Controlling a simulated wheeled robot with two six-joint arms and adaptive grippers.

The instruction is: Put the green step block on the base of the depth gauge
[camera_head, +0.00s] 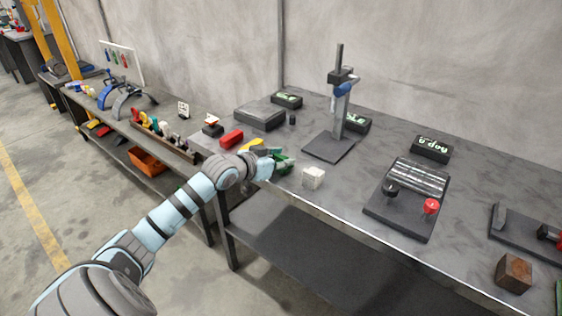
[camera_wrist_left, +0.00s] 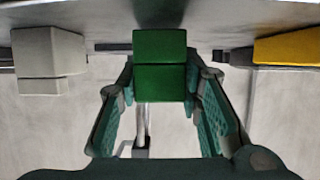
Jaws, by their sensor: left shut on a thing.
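The depth gauge stands toward the back of the grey bench, with a flat dark base (camera_head: 328,149), an upright column and a blue part (camera_head: 344,89). The bare front of its base shows. My left gripper (camera_head: 279,163) is near the bench's front edge, left of and in front of that base. In the left wrist view, my left gripper (camera_wrist_left: 165,100) is shut on the green step block (camera_wrist_left: 160,65), which sits between its fingers. The block's lower part is partly hidden by the gripper in the head view. My right gripper is not in view.
A pale block (camera_head: 313,178) stands just right of my left gripper. A yellow block (camera_head: 251,144) and a red block (camera_head: 231,139) lie to its left. A dark fixture with black and red knobs (camera_head: 405,205) lies further right. Bare bench lies between the pale block and the gauge base.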

